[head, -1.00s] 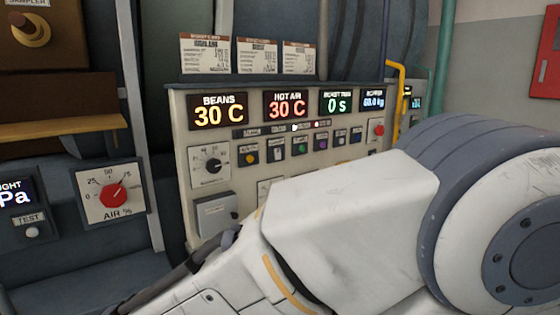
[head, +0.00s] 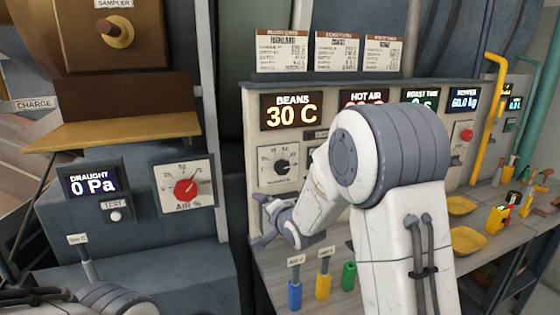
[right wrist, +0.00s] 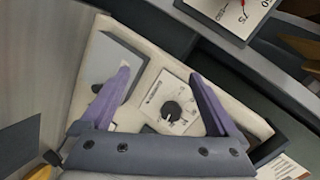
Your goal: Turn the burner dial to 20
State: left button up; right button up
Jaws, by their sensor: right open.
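The burner dial (head: 282,167) is a black knob on a pale square scale plate on the cream control panel, left of the arm in the head view. The knob also shows in the right wrist view (right wrist: 172,110), between the finger lines. Its exact setting is too small to read. My right gripper (head: 256,220) is open, with purple fingers, in front of the panel just below and left of the dial. In the right wrist view the spread fingers (right wrist: 160,75) hold nothing. I cannot tell whether they touch the panel. My left gripper is not in view.
A red air dial (head: 186,190) is on the left. Displays include beans (head: 292,113) at 30 C; my right arm partly hides others. Coloured-handled tools, including a yellow one (head: 323,285), stand below the panel. Yellow trays (head: 466,242) lie on the bench at right.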

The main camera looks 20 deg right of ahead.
aim_at(283, 169)
jog(key=w+d+r+m+t+p, duration=0.1)
jog(key=w+d+r+m+t, duration=0.15)
jog(key=d, duration=0.25)
jog(key=w+d+r+m+t+p, duration=0.1)
jog(key=d+r+m+t, duration=0.15)
jog(key=d, duration=0.25)
jog(key=shift+m+g+h, duration=0.3)
jog(key=shift+g+h, duration=0.1)
jog(key=w+p, duration=0.3)
jog(key=w, duration=0.6)
jog(key=shift+w+f, duration=0.1)
jog(key=shift+w, duration=0.1)
jog(key=shift+w+f+p, duration=0.1)
jog(key=shift+w+p, duration=0.3)
jog(key=shift+w, duration=0.15)
